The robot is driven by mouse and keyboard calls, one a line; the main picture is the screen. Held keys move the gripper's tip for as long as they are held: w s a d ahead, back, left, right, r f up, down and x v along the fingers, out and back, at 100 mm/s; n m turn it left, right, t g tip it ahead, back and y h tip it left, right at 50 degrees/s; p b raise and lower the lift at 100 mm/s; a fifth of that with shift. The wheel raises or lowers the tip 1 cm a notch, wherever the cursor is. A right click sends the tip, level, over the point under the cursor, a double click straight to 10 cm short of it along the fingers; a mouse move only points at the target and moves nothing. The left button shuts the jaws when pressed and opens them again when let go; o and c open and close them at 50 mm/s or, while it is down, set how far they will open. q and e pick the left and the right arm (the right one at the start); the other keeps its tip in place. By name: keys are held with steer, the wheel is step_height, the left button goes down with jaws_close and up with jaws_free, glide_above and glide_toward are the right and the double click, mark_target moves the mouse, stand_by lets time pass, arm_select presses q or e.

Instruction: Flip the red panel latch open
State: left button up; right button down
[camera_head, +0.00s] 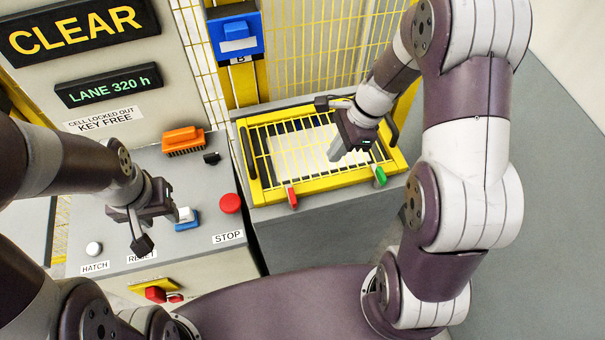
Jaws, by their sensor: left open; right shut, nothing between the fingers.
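A red latch (292,197) sits on the front edge of the yellow-framed grille panel (335,181), towards its left. It points towards me, and no gripper touches it. A green latch (380,175) sits on the same edge further right. My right gripper (347,156) is shut and empty over the right part of the grille, behind and to the right of the red latch. I cannot tell if it touches the grille. My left gripper (148,222) is open and empty over the grey control desk, well left of the panel.
The desk carries a red STOP button (230,203), a white button (94,248), a blue-and-white switch (187,220) beside my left gripper, and an orange brush (184,139). Red handles (156,294) sit on a yellow plate below. A yellow mesh fence (312,45) stands behind.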

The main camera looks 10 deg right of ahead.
glide_toward(297, 190)
steer(key=f, duration=0.1)
steer(key=d+f, duration=0.1)
steer(key=f, duration=0.3)
steer(key=shift+d+f, duration=0.15)
steer(key=shift+d, duration=0.25)
steer(key=a+p, duration=0.1)
steer(key=a, duration=0.2)
steer(key=shift+a, duration=0.15)
steer(key=shift+s+a+f, duration=0.1)
steer(key=shift+a, duration=0.35)
steer(key=shift+d, duration=0.1)
